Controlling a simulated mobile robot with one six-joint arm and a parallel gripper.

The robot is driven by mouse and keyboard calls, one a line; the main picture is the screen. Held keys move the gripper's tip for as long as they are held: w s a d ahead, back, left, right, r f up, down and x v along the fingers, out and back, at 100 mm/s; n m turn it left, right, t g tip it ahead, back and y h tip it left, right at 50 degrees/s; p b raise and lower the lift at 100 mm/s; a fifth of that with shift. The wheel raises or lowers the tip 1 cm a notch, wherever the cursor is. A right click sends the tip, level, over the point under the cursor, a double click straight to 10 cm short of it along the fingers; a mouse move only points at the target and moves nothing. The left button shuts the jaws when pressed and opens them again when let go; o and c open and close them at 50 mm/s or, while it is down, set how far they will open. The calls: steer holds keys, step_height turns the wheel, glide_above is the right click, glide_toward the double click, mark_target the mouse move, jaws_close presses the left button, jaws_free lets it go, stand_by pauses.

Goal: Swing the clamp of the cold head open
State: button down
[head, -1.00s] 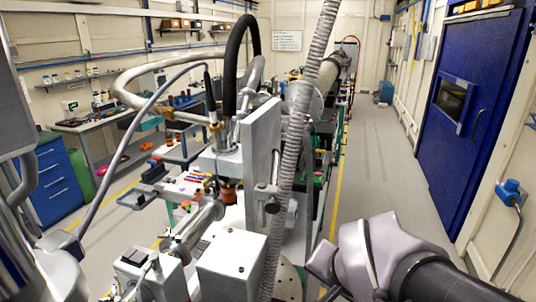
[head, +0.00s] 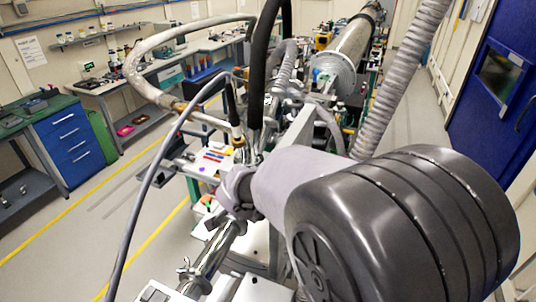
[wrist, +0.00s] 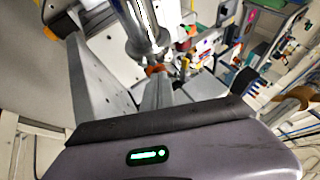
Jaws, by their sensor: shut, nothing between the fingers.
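The cold head stands at the centre of the head view, with a brass-coloured fitting (head: 238,142) and hoses at its top; my arm hides much of its lower part. In the wrist view a shiny metal cylinder with a flange (wrist: 148,45) comes down from the top, with a small orange-red part (wrist: 155,70) below it. I cannot make out the clamp or its state for certain. My gripper (wrist: 157,92) is shut and empty, pointing towards the area below the cylinder. I cannot tell whether it touches anything.
A thick black hose (head: 262,70) and a grey cable (head: 160,165) hang around the cold head. A ribbed hose (head: 400,80) rises at right. A shiny beam pipe (head: 215,252) lies in front. Open floor (head: 95,225) is at left; a blue door (head: 498,85) is at right.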

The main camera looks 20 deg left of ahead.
steer(key=x, duration=0.4)
steer(key=shift+w+a, duration=0.2)
steer(key=shift+w, duration=0.3)
steer(key=shift+a+r+p, duration=0.2)
steer(key=shift+a+p, duration=0.3)
steer(key=shift+p, duration=0.05)
steer(key=shift+a+r+p, duration=0.2)
steer(key=shift+a+p, duration=0.35)
steer(key=shift+w+a, duration=0.1)
steer(key=shift+a, duration=0.25)
steer(key=shift+w+a+f, duration=0.2)
steer(key=shift+w, duration=0.05)
